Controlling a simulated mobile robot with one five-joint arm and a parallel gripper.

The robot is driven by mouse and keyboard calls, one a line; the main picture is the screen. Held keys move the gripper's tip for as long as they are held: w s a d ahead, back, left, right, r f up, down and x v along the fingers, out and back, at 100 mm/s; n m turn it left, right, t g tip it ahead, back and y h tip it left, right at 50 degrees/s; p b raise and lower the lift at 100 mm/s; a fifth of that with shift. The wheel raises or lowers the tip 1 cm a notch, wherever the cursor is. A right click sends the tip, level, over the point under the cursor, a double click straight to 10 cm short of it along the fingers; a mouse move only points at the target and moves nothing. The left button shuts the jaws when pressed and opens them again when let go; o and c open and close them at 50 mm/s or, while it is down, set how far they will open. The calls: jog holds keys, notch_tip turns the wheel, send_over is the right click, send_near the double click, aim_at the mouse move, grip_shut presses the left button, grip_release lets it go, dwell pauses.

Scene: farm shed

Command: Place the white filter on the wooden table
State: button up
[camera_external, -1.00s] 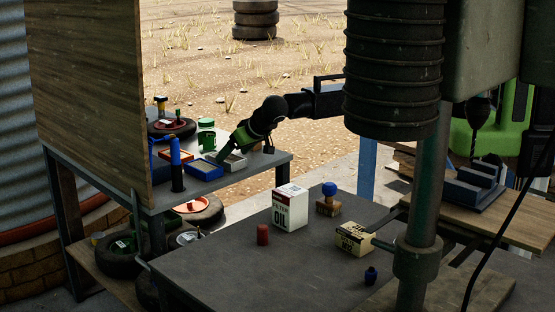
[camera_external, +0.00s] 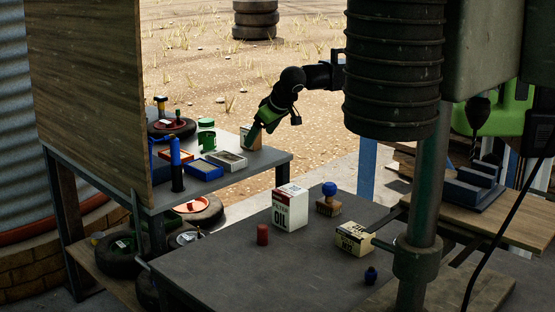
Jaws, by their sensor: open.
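A flat, pale panel with a dark frame (camera_external: 231,161), which looks like the white filter, lies on the grey shelf top (camera_external: 272,160) beside a blue-framed panel. My gripper (camera_external: 276,129) is open and empty above the right end of that shelf, to the upper right of the pale panel and apart from it. One finger reaches down by a small brown block (camera_external: 247,138); I cannot tell whether they touch. A wooden tabletop (camera_external: 505,222) is at the right, partly hidden by the dark post.
The blue-framed panel (camera_external: 206,169), a dark blue bottle (camera_external: 177,167) and a green can (camera_external: 206,135) crowd the shelf. A blue vise (camera_external: 473,188) stands on the wooden tabletop.

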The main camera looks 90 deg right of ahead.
jog(key=s+d+f+n+g+y, duration=0.2)
jog(key=s+d+n+y, duration=0.1)
jog(key=s+d, duration=0.6)
jog(key=s+d+f+n+g+y, duration=0.2)
jog(key=s+d+n, duration=0.2)
jog(key=s+d, duration=0.6)
jog(key=shift+s+d+f+g+y, duration=0.15)
jog(key=shift+d+f+g+y, duration=0.15)
jog(key=shift+d+y, duration=0.1)
notch_tip(320, 180, up, 2)
jog(key=shift+r+p, duration=0.25)
jog(key=shift+p, duration=1)
